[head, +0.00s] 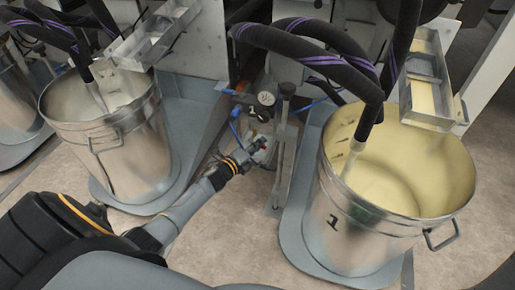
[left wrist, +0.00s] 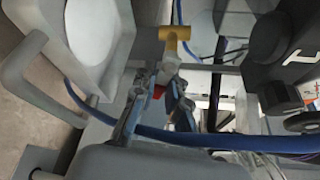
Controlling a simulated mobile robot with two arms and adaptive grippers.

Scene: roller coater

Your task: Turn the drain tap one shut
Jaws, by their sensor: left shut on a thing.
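My left gripper (head: 262,146) reaches in low between the two metal buckets, by the stand marked 1. In the left wrist view its two fingers (left wrist: 157,100) close around a small red part (left wrist: 157,92), which looks like the handle of the drain tap. A pale fitting (left wrist: 168,67) with a yellow T-shaped piece (left wrist: 176,38) stands just beyond the fingertips. The fingers hide most of the red part, so its exact angle cannot be told. My right gripper is in neither view.
Bucket 1 (head: 338,225), with pale yellow inside, stands right of the gripper; another bucket (head: 125,150) stands left. A pressure gauge (head: 266,98) and post (head: 283,150) are close by. A blue hose (left wrist: 230,141) crosses near the fingers.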

